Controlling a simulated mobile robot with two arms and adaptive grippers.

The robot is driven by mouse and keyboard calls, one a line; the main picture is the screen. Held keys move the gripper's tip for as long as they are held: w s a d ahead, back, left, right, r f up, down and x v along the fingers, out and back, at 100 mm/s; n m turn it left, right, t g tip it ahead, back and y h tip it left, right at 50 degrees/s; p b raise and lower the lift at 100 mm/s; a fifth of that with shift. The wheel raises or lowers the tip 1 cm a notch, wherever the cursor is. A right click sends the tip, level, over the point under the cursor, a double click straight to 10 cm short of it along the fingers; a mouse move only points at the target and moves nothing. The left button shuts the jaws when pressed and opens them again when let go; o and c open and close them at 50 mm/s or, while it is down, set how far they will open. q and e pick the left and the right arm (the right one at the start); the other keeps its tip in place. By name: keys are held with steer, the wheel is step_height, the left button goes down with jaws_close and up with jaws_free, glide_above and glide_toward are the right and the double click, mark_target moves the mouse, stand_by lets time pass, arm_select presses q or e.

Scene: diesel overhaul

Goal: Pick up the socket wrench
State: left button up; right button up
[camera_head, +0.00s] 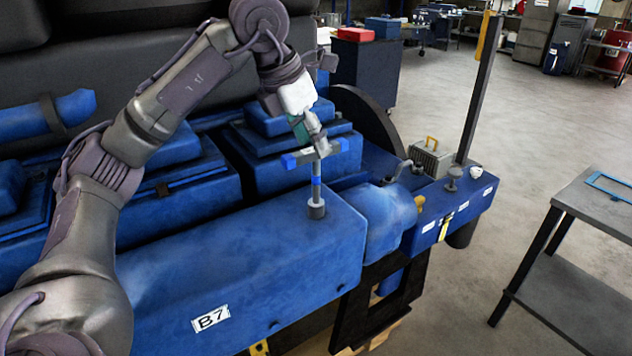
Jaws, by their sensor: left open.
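The socket wrench (316,188) looks like an upright T-shaped tool with blue grips at both ends of its crossbar and a blue band on its shaft. Its grey socket end stands on top of the long blue cover marked B7 (240,262). My left gripper (318,149) points down from above and is open at the crossbar. The fingers overlap the middle of the crossbar in the picture, and I cannot tell whether they touch it. My right gripper is not in view.
Blue engine housings (275,158) rise behind the wrench. A dark upright post (478,88) and a grey box with a yellow handle (431,160) stand to the right. A grey metal table (600,205) is at the right edge, with clear floor between.

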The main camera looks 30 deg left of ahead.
mark_target(316, 183)
arm_select(q)
steer(key=shift+p+x, duration=0.3)
steer(key=shift+x, duration=1.3)
steer(key=shift+w+a+r, duration=0.1)
steer(key=shift+c, duration=0.3)
jaws_close()
